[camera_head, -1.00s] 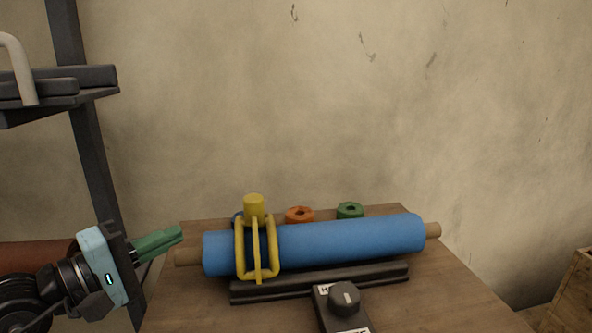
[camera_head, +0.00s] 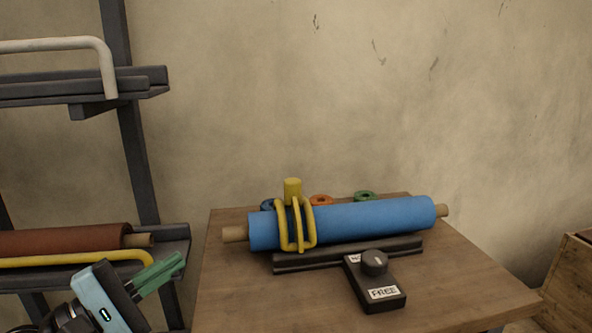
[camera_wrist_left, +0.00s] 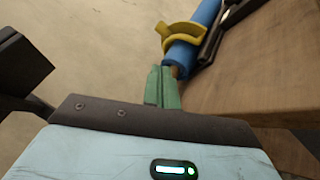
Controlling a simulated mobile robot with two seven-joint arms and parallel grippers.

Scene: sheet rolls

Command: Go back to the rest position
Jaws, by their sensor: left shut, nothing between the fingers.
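My left gripper (camera_head: 158,273) has green fingers and is at the lower left of the head view, left of the wooden table. Its fingers are together with nothing between them; they also show in the left wrist view (camera_wrist_left: 161,87). A blue sheet roll (camera_head: 370,220) on a wooden core lies on a dark cradle (camera_head: 350,254) on the table. A yellow clamp-like frame (camera_head: 297,222) sits around the roll's left part. In the left wrist view the blue roll (camera_wrist_left: 207,14) and yellow frame (camera_wrist_left: 182,40) lie beyond the fingertips. My right gripper is not in view.
The wooden table (camera_head: 450,285) carries a dark knob box (camera_head: 378,285) labelled "FREE". Orange (camera_head: 321,200) and green (camera_head: 365,196) rings stand behind the roll. A dark rack (camera_head: 130,120) at left holds a brown roll (camera_head: 60,241) and a yellow bar. A wooden crate (camera_head: 570,275) stands at right.

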